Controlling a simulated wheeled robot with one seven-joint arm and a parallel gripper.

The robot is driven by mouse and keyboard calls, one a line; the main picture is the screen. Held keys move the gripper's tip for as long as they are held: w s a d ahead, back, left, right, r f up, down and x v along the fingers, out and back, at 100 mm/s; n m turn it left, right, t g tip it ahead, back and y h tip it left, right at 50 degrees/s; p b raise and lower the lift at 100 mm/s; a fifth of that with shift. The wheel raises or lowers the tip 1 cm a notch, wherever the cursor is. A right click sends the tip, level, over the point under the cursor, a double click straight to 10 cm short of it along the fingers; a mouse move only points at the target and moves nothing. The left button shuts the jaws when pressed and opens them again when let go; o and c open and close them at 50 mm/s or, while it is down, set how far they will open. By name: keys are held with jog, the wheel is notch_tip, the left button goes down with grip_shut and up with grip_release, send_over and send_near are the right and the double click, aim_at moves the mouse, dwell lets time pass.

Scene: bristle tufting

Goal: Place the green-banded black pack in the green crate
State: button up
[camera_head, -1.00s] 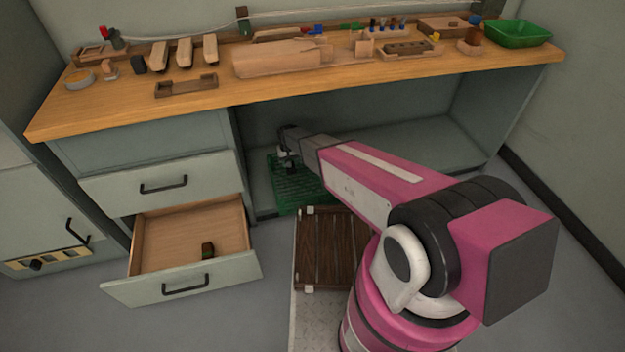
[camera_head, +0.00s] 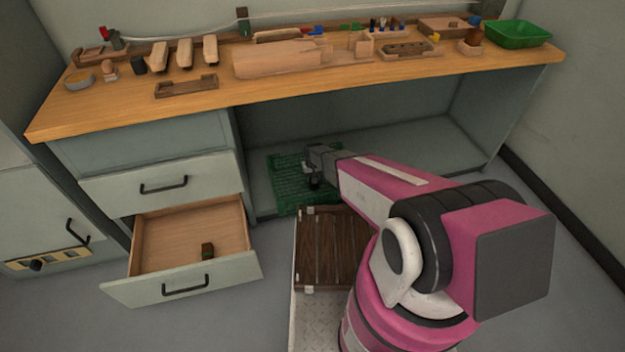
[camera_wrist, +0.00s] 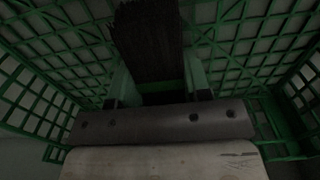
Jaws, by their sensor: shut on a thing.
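My gripper (camera_head: 313,180) is over the green crate (camera_head: 283,192), a mesh crate standing in the open bay under the bench. In the wrist view my gripper (camera_wrist: 157,82) is shut on the black pack (camera_wrist: 148,42), a dark bundle of bristles with a green band low between the fingers. The crate's mesh (camera_wrist: 245,48) fills the view behind and to both sides of the pack. In the head view the pack shows as a small dark shape below the fingers. I cannot tell whether it touches the crate's floor.
The bench top (camera_head: 130,105) above carries wooden parts and a green bin (camera_head: 517,34). A dark slatted wooden thing (camera_head: 330,250) lies before the crate. The bay is clear to the right.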

jog(key=shift+f, duration=0.8)
jog(key=shift+f, duration=0.2)
jog(key=o, duration=1)
jog(key=shift+c, duration=0.2)
jog(key=shift+r, duration=0.15)
notch_tip(320, 180, up, 12)
jog(key=shift+s+r, duration=0.1)
jog(key=s+d+r+m, duration=0.1)
jog(key=s+d+r, duration=0.9)
jog(key=r, duration=0.4)
jog(key=s+d+r+m, duration=0.2)
jog(key=s+d+r, duration=0.8)
jog(key=r, duration=0.4)
jog(key=shift+s, duration=0.65)
